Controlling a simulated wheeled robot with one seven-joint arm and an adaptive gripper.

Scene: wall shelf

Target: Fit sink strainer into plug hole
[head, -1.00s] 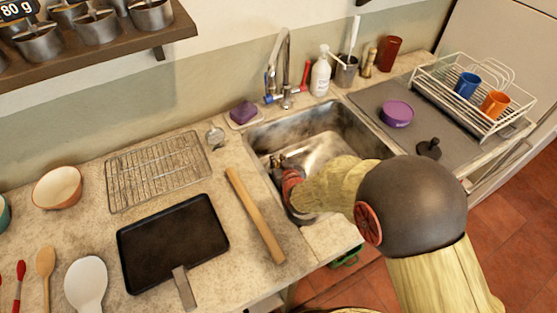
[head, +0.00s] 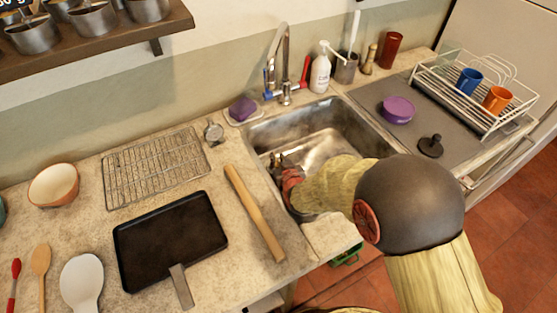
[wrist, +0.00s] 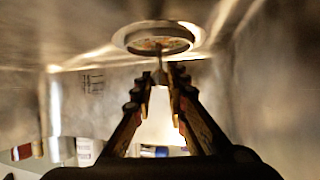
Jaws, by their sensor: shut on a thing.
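The sink (head: 300,124) is a steel basin set in the counter. My gripper (head: 278,159) reaches down into its left part, mostly hidden by my wrist in the head view. In the wrist view my gripper (wrist: 161,75) has its fingertips close together on the thin stem of a round, pale-rimmed strainer (wrist: 156,38). The strainer's disc lies just beyond the fingertips. The plug hole cannot be made out apart from it, so I cannot tell whether the strainer is seated or held above the hole.
A tap (head: 285,75) stands behind the sink. A purple tub (head: 397,109), black plunger-like piece (head: 431,146) and dish rack (head: 470,95) are on the right. The basin's right part is clear.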

